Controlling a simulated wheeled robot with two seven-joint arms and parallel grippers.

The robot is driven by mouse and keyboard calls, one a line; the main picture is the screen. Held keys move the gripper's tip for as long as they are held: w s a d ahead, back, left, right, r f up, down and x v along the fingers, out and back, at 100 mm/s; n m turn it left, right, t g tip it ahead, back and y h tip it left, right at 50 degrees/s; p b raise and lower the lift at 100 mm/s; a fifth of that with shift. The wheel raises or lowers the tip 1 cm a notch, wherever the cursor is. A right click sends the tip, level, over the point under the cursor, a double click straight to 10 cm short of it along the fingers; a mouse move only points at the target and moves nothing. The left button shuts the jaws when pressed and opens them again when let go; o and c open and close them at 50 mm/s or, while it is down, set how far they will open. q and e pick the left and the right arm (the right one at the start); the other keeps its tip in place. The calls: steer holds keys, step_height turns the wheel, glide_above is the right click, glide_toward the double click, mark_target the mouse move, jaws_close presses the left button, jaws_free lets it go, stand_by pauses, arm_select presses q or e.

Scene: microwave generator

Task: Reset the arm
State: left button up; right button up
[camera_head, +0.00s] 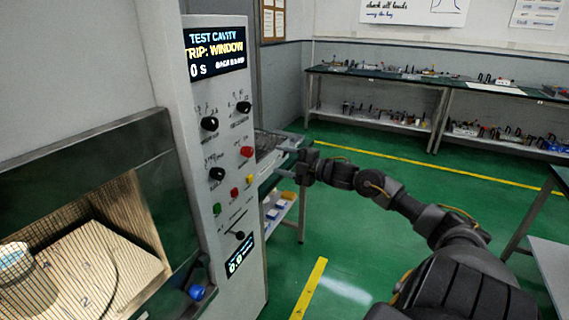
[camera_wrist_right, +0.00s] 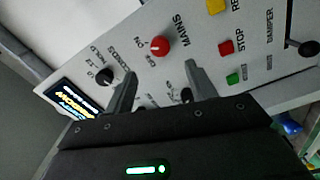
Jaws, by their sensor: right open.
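My right arm comes in from the lower right in the head view, and its gripper (camera_head: 292,166) is beside the right edge of the control panel (camera_head: 228,110). In the right wrist view the right gripper (camera_wrist_right: 158,80) is open, its two fingers apart with nothing held between them. The panel lies beyond the fingers, with the red MAINS knob (camera_wrist_right: 159,46) showing between and above the fingertips. Whether the fingers touch the panel cannot be told. My left gripper is not in view.
The microwave cavity (camera_head: 80,262) with a mesh window is at the left. A small trolley (camera_head: 282,205) stands behind my right gripper. Benches (camera_head: 400,80) with small items line the back wall. The green floor (camera_head: 345,225) is clear between.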

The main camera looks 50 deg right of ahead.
stand_by(0.7)
